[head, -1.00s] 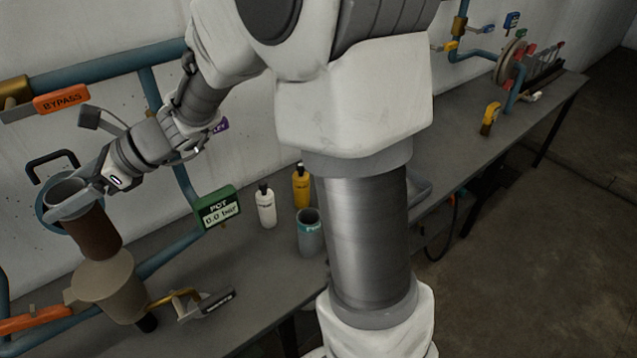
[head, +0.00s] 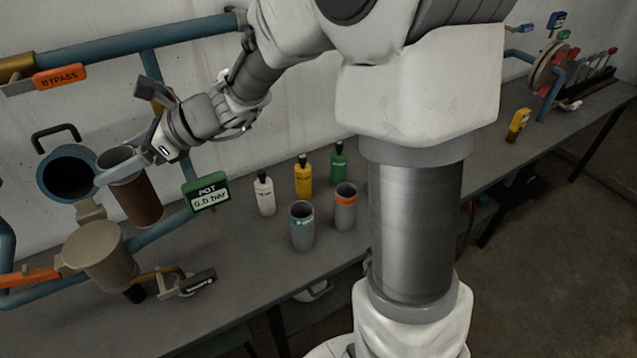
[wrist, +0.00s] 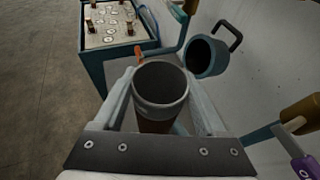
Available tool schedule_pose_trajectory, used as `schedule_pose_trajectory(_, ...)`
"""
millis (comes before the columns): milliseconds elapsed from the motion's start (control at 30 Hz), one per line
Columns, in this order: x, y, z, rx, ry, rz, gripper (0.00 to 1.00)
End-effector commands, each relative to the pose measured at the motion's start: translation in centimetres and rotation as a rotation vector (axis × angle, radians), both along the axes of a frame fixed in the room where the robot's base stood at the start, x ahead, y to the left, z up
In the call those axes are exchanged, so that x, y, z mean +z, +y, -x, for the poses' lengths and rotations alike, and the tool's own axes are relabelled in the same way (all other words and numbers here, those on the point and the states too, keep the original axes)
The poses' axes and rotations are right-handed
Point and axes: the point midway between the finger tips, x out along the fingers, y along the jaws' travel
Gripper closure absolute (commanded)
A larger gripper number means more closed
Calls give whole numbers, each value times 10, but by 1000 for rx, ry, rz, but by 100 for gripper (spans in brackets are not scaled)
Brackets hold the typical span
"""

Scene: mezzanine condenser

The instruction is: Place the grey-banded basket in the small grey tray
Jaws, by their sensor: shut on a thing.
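The grey-banded basket (head: 142,205) is a brown, rust-coloured cylinder with a grey top band and an open mouth. My gripper (head: 120,168) is shut on its upper rim and holds it nearly upright, slightly tilted, in the air beside the open pot. In the wrist view the basket (wrist: 160,92) sits between both fingers of my gripper (wrist: 161,80), its dark mouth facing the camera. The small grey tray is not identifiable now; my arm's column covers part of the bench.
A beige pot body (head: 100,258) and an open blue-rimmed round cover (head: 70,178) stand at left. A teal-labelled cup (head: 302,228), an orange-banded cup (head: 345,210) and several bottles (head: 303,178) stand on the bench (head: 245,265). A green gauge (head: 206,194) is close right of the basket.

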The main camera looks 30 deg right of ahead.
Motion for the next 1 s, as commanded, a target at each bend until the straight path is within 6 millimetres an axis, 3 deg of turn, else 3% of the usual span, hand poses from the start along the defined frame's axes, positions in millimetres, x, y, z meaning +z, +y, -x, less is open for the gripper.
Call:
schedule_pose_trajectory(33, 0, 0, 0, 0, 0, -1, 100)
schedule_pose_trajectory(267, -61, -65, -3, -87, 11, -2, 100)
schedule_pose_trajectory(600, -158, -171, -6, -221, 6, -3, 100)
schedule_pose_trajectory(900, -210, -229, -9, -292, 2, -3, 100)
schedule_pose_trajectory(1000, -209, -226, -8, -289, 6, -4, 100)
